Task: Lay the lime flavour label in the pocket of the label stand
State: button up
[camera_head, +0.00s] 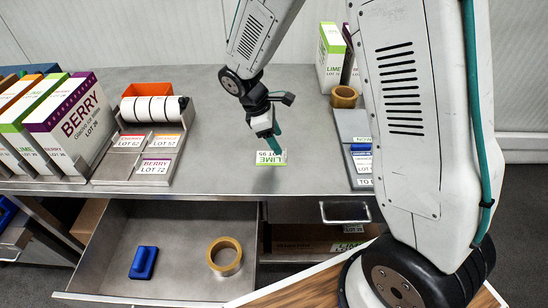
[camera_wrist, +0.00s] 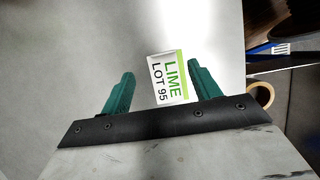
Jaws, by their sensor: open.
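The lime label (camera_head: 271,158), a white card with a green band reading LIME LOT 95, lies near the front edge of the steel table. My gripper (camera_head: 275,142) is open above it, pointing down. In the wrist view the label (camera_wrist: 166,80) shows between the two green fingers of my gripper (camera_wrist: 161,69), with gaps at both sides. The grey label stand (camera_head: 105,172) is to the left, with white rolls at its back. Two labels fill its upper row and a berry label (camera_head: 155,167) is at front right. The front-left pocket looks empty.
Tall flavour boxes (camera_head: 75,120) stand left of the label stand. A grey tray (camera_head: 348,125) with blue items and cards is on the right, beside a tape roll (camera_head: 344,97). An open drawer (camera_head: 185,277) below the table holds a blue block and tape. Tabletop between stand and gripper is clear.

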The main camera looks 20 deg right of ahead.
aim_at(283, 158)
jog(key=x, duration=0.5)
jog(key=shift+s+f, duration=0.2)
jog(key=shift+s, duration=0.1)
grip_shut()
jog(key=shift+r, duration=0.1)
